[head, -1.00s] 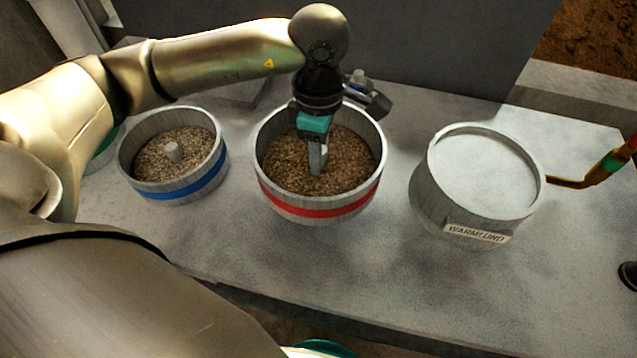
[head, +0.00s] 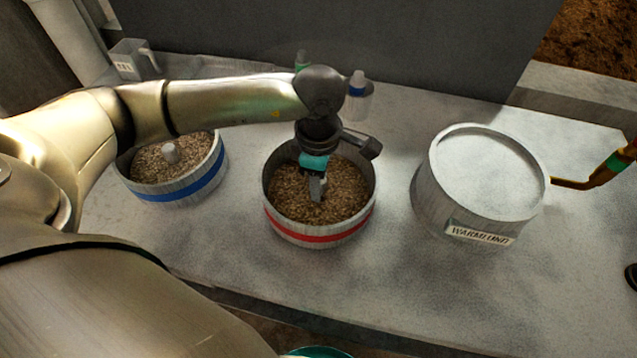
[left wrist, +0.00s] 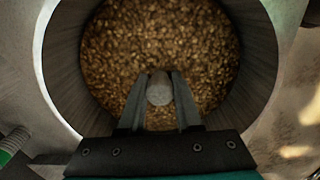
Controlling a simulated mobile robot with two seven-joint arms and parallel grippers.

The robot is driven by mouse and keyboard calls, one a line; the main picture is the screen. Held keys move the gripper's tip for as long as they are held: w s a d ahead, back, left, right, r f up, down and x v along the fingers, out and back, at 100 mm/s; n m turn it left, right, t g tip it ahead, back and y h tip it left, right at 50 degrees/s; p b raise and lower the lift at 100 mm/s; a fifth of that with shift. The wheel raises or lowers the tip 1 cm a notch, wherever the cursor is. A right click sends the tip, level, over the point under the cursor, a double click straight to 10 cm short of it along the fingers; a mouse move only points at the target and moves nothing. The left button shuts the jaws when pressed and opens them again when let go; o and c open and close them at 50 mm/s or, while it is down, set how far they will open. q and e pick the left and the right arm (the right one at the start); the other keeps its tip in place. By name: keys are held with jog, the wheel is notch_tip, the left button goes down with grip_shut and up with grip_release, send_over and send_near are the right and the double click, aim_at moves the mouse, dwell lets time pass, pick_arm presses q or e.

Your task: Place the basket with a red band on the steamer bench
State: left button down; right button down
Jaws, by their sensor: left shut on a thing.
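The basket with a red band (head: 320,237) is a grey round tub filled with brown grain. It sits upright at the middle of the grey bench (head: 360,300), and looks to be on or very close to its surface; I cannot tell if it touches. My left gripper (head: 317,190) reaches down into it from above. In the left wrist view, the fingers (left wrist: 160,92) are shut on the short grey knob (left wrist: 160,90) at the basket's centre, with grain around it. My right gripper is not in view.
A blue-banded basket (head: 180,190) of grain stands to the left. A lidded grey drum labelled WARMLUND (head: 440,205) stands to the right. A small bottle (head: 357,100) and a clear labelled container (head: 128,62) stand at the back. The bench front is clear.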

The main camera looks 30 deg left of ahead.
pick_arm(q)
jog(key=shift+w, duration=0.1)
jog(key=c, duration=0.6)
grip_release()
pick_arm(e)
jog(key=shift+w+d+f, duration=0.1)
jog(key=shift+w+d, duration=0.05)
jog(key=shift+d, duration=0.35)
pick_arm(q)
jog(key=shift+r, duration=0.4)
notch_tip(320, 180, up, 10)
jog(key=shift+f+p, duration=0.1)
jog(key=shift+p, duration=0.8)
jog(key=shift+r, duration=0.8)
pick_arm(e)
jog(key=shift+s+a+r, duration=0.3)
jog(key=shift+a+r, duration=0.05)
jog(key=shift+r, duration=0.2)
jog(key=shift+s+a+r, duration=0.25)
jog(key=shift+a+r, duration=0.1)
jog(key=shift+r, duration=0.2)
